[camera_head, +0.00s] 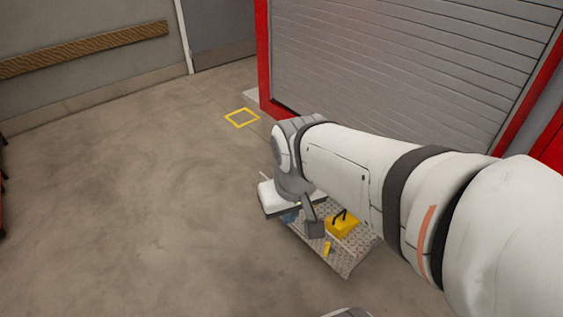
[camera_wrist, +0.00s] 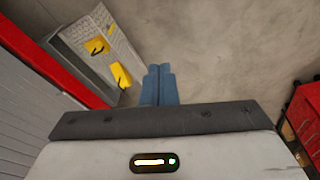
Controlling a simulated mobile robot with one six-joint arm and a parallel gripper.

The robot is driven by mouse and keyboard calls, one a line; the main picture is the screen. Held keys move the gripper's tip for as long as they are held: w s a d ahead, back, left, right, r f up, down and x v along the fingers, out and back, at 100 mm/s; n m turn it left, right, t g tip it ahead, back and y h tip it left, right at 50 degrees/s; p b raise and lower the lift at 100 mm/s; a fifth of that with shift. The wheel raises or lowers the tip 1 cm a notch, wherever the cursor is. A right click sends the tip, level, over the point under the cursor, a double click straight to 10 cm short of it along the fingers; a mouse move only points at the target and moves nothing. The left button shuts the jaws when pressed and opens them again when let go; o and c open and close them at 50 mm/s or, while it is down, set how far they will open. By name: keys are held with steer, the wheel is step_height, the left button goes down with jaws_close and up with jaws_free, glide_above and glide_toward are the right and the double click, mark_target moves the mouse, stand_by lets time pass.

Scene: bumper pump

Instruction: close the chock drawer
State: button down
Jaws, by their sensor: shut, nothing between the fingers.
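The chequer-plate unit (camera_head: 345,265) stands low on the floor below my arm; it also shows at the upper left of the wrist view (camera_wrist: 123,42). A yellow chock (camera_head: 342,224) with a black handle sits on it, also in the wrist view (camera_wrist: 96,46). A smaller yellow piece (camera_head: 326,248) is near its edge, and shows larger in the wrist view (camera_wrist: 120,75). I cannot make out the drawer's outline or how far it is open. My gripper (camera_wrist: 158,70) has its blue fingers together, empty, to the right of the yellow piece; in the head view it is mostly hidden (camera_head: 290,216).
A grey roller shutter (camera_head: 400,70) in a red frame stands behind the unit. A yellow square (camera_head: 242,117) is marked on the floor. A red cabinet (camera_wrist: 305,115) is at the right of the wrist view. The concrete floor left of my arm is clear.

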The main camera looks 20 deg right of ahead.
steer(key=w+d+f+n+g+h+b, duration=0.2)
steer(key=w+d+f+n+h+b, duration=0.3)
steer(key=f, duration=0.5)
steer(key=w+d+f+n+g+h+b, duration=0.25)
steer(key=w+d+f+n+b, duration=0.2)
steer(key=f+n, duration=0.45)
steer(key=w+d+f+n+g+h+b, duration=0.2)
steer(key=w+d+f+n+h+b, duration=0.3)
steer(key=f, duration=0.5)
steer(key=w+f+n+t+h+b, duration=0.1)
steer(key=w+f+n+t+b, duration=0.25)
steer(key=f+n, duration=0.6)
steer(key=w+f+n+t+h+b, duration=0.2)
steer(key=w+f+n+t+b, duration=0.15)
steer(key=f, duration=1.05)
steer(key=w+f+n+t+h+b, duration=0.1)
steer(key=w+f+n+t+b, duration=0.25)
steer(key=f+n, duration=0.6)
steer(key=w+d+f+m+b, duration=0.1)
steer(key=w+d+b, duration=0.2)
steer(key=d, duration=0.9)
steer(key=shift+w+d+f+m, duration=0.3)
steer(key=shift+w+f+m, duration=0.1)
steer(key=shift+w, duration=0.6)
steer(key=shift+b, duration=0.3)
